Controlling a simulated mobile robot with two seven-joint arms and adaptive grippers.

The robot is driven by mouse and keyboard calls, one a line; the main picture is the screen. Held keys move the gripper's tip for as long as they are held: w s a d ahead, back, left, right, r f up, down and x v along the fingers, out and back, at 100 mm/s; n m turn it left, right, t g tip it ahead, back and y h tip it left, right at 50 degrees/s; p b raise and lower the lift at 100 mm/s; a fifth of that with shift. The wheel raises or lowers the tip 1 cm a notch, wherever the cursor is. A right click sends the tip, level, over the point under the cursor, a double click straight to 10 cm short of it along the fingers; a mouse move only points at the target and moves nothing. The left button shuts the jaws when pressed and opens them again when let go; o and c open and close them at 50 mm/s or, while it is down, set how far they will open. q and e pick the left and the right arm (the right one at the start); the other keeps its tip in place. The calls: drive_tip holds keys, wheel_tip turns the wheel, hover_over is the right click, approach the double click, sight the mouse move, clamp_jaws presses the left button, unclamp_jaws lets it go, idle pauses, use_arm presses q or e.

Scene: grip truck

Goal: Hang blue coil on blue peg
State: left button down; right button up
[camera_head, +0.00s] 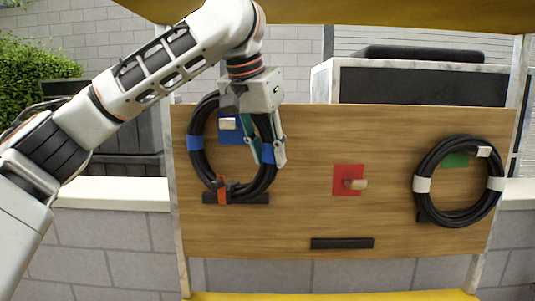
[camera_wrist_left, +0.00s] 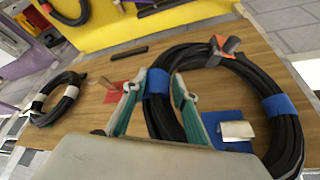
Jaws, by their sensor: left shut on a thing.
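The blue coil (camera_head: 196,160), a black cable loop with blue bands, is at the left of the wooden board. It also shows in the left wrist view (camera_wrist_left: 262,72). My left gripper (camera_head: 267,160) is shut on the coil's right side near a blue band; its fingers (camera_wrist_left: 157,84) straddle the cable in the wrist view. The blue peg (camera_head: 228,124), pale on a blue square, shows inside the loop in both views (camera_wrist_left: 237,130). An orange-and-grey clip (camera_head: 222,188) is at the loop's bottom. I cannot tell whether the cable rests on the peg. My right gripper is not seen.
A red square with a peg (camera_head: 355,184) is mid-board and bare. A white-banded coil (camera_head: 425,165) hangs at the right around a green square (camera_head: 455,160). Black strips lie below the coil (camera_head: 262,198) and red peg (camera_head: 342,243). The board between the coils is otherwise clear.

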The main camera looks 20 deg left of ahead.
use_arm(q)
drive_tip(key=shift+w+a+r, duration=0.1)
drive_tip(key=shift+w+a, duration=0.1)
drive_tip(key=shift+w, duration=0.45)
drive_tip(key=shift+w+a, duration=0.2)
drive_tip(key=shift+w, duration=0.45)
drive_tip(key=shift+w+a, duration=0.4)
drive_tip(key=shift+w, duration=0.15)
drive_tip(key=shift+s+f+x, duration=0.1)
drive_tip(key=shift+s+x, duration=0.1)
drive_tip(key=shift+x, duration=0.9)
drive_tip(key=shift+s+f+x, duration=0.15)
drive_tip(key=shift+s+x, duration=0.1)
drive_tip(key=shift+x, duration=0.9)
drive_tip(key=shift+a+f, duration=0.1)
drive_tip(key=shift+f, duration=0.1)
